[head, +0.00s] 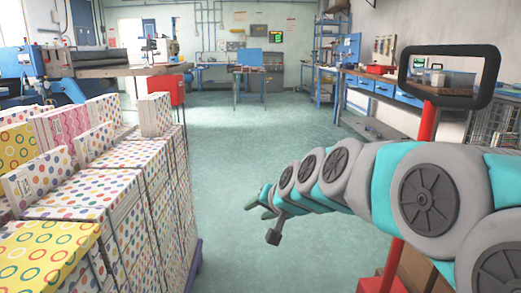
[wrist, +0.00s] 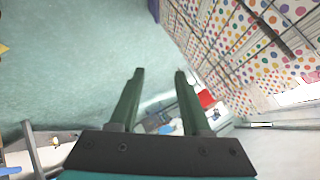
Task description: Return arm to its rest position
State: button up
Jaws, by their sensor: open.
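My arm reaches in from the right side of the head view, grey and teal, with my gripper (head: 262,199) at its left end above the floor. In the wrist view the two dark green fingers of my gripper (wrist: 160,73) stand apart with nothing between them. Beyond the fingertips is bare floor, with the polka-dot boxes off to the right. My gripper touches nothing that I can see.
A tall stack of polka-dot boxes (head: 110,185) fills the left side. A red post with a black loop frame (head: 450,50) stands at the right, close to my arm. A bench with blue drawers (head: 385,88) lines the right wall. The green floor (head: 235,130) between is clear.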

jog(key=s+d+f+n+g+h, duration=0.1)
jog(key=s+d+f+g, duration=0.2)
jog(key=s, duration=0.9)
jog(key=s+d+f+n+g+h, duration=0.1)
jog(key=s+d+f, duration=0.5)
jog(key=s, duration=0.7)
jog(key=s+d+f+n+g+h, duration=0.1)
jog(key=s+d+f+g+h, duration=0.2)
jog(key=s, duration=0.9)
jog(key=d+f+g, duration=0.1)
jog(key=d+g, duration=0.2)
jog(key=shift+s+d+f, duration=0.2)
jog(key=shift+s+f, duration=0.05)
jog(key=shift+o, duration=0.3)
